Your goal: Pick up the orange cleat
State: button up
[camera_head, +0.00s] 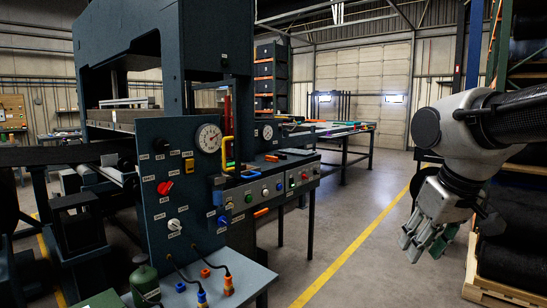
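My gripper (425,244) hangs at the right of the view, pointing down over the open floor. Its fingers look spread, and I see nothing between them. I cannot tell for sure which thing is the orange cleat. One small orange piece (272,158) lies on the ledge behind the button panel. Another orange piece (261,212) shows at the lower edge of the button panel (262,194). Both are well to the left of my gripper, and neither is touched by it.
The dark press (212,45) and its gauge panel (165,190) fill the left. Orange and blue hose fittings (228,286) stand on the low front table (245,270). A long table (345,133) stands behind. Racks with dark rolls (520,250) are at right. The floor between is clear.

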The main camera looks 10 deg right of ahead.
aim_at(268, 157)
jog(key=i+l+u, duration=0.1)
jog(key=i+l, duration=0.55)
jog(key=i+l+u, duration=0.1)
jog(key=i+l, duration=0.5)
jog(key=i+l+u, duration=0.1)
jog(key=i+l, duration=0.45)
jog(key=l, duration=0.25)
jog(key=i+l+u, duration=0.3)
jog(key=i+l, duration=0.35)
jog(key=i, duration=0.4)
jog(key=i+l+u, duration=0.35)
jog(key=i+l, duration=0.5)
jog(key=i, duration=0.15)
